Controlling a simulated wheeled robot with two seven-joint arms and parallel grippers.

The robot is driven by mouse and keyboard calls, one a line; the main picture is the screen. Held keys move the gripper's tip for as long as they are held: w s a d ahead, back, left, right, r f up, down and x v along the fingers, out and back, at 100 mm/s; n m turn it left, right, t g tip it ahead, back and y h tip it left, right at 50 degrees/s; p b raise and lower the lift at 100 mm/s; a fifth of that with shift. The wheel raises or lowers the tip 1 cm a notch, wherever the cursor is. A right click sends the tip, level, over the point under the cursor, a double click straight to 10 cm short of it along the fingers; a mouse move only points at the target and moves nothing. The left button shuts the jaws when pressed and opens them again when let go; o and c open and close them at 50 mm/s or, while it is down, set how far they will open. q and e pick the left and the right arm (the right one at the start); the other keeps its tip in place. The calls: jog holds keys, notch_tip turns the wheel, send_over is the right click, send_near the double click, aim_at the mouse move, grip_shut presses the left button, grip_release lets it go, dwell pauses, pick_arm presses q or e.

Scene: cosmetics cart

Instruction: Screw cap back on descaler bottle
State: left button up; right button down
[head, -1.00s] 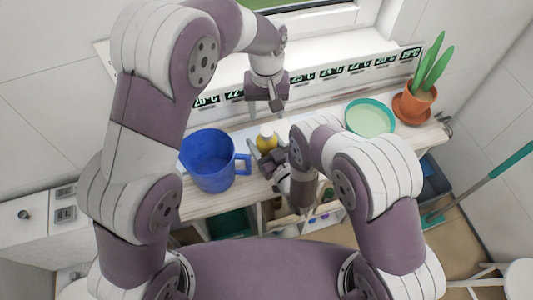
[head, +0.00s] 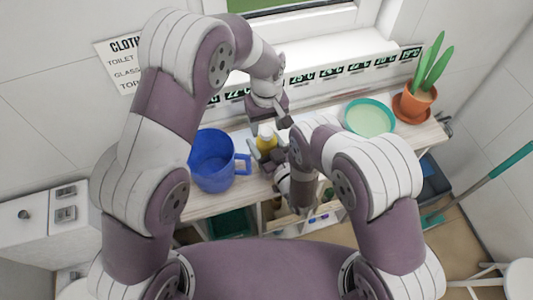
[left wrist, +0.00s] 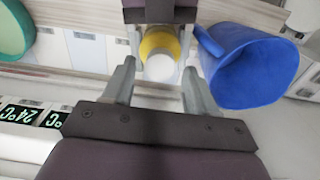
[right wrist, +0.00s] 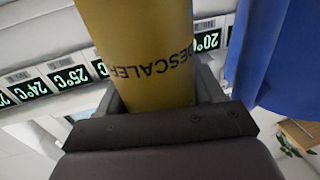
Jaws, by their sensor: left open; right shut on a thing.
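My right gripper (head: 268,162) is shut around the bottle's body. A white round top (left wrist: 160,68) sits at the bottle's upper end, above a yellow part, in the left wrist view. I cannot tell whether it is the cap fully seated. My left gripper (left wrist: 155,88) is open, with one finger on each side of the white top and apart from it. It also shows just above the bottle in the head view (head: 284,121).
A blue jug (head: 213,162) stands close to the left of the bottle. A green dish (head: 369,117) and a potted plant (head: 415,104) stand to the right. The window sill with temperature labels (head: 330,72) runs behind.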

pick_arm(q)
jog(key=shift+f, duration=0.85)
grip_shut()
jog(key=m, duration=0.5)
jog(key=shift+o, duration=0.7)
grip_release()
notch_tip(320, 180, up, 8)
jog(key=shift+f, duration=0.2)
